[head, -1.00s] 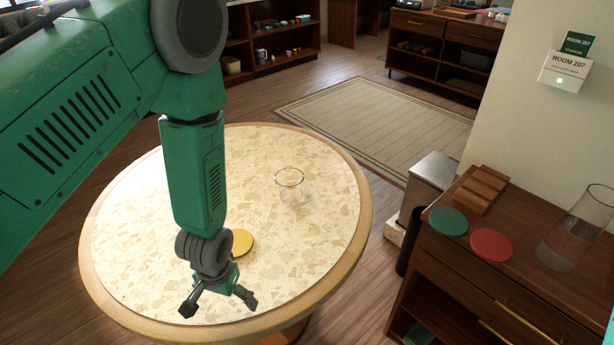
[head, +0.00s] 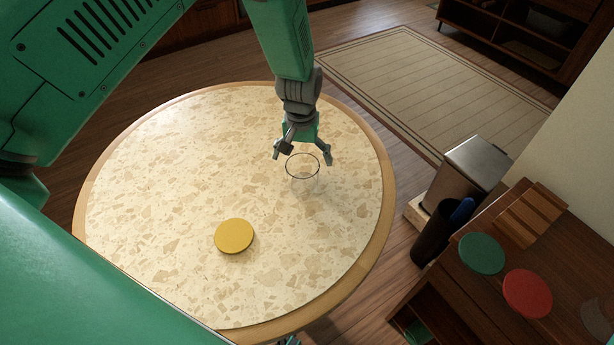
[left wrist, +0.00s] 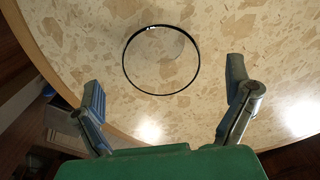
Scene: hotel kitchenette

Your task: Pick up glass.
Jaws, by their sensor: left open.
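A clear glass (head: 304,178) with a thin dark rim stands upright on the round speckled table (head: 160,190), toward its right side. My left gripper (head: 303,156) is open, with its fingers spread just above and behind the glass in the head view. In the left wrist view the round rim of the glass (left wrist: 162,94) shows ahead of the open left gripper (left wrist: 168,95), lying between the lines of the two fingers. The fingers look apart from the glass.
A yellow disc (head: 234,235) lies on the table nearer to me. At the right, a wooden cabinet (head: 560,275) bears a green disc (head: 481,253), a red disc (head: 528,293) and a wooden rack (head: 531,215). A metal bin (head: 468,170) stands beside it.

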